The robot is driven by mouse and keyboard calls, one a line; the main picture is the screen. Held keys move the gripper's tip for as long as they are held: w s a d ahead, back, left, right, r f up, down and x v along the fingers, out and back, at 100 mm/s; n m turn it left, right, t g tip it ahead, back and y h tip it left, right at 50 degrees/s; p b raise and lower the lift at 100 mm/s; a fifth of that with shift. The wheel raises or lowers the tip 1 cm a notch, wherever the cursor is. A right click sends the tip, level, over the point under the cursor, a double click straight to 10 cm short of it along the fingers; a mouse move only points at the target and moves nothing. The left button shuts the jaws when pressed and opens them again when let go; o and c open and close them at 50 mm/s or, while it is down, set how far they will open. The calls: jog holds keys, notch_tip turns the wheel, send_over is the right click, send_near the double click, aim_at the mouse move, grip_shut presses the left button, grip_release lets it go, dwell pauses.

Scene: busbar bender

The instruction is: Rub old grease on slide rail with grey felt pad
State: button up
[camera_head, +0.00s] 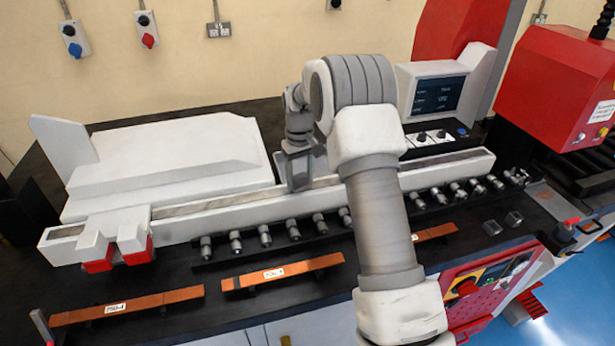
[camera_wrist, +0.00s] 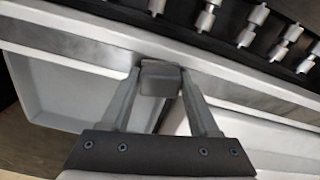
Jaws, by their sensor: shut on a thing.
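The slide rail (camera_head: 228,199) is a long white beam with a grey metal strip along its top, running across the bench. In the wrist view the strip (camera_wrist: 75,48) crosses from upper left to lower right. My gripper (camera_head: 298,178) is over the rail near its middle, pointing down. In the wrist view my gripper (camera_wrist: 160,88) is shut on the grey felt pad (camera_wrist: 160,76), a small grey block between the fingertips. The pad overlaps the strip; I cannot tell whether it touches. I cannot make out a distinct grease patch. My arm hides part of the rail.
A white two-part carriage with red ends (camera_head: 118,238) sits on the rail's left end. Several metal rollers (camera_head: 265,236) line the rail's front. Copper bars (camera_head: 125,306) lie along the bench front. A screen console (camera_head: 437,95) and red machine (camera_head: 560,85) stand at right.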

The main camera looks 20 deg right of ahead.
aim_at(286, 191)
jog(key=shift+a, duration=2.15)
jog(key=shift+d, duration=0.1)
jog(key=shift+r+p, duration=1.95)
jog(key=shift+r, duration=1.1)
jog(key=shift+r+p, duration=1)
jog(key=shift+r, duration=0.5)
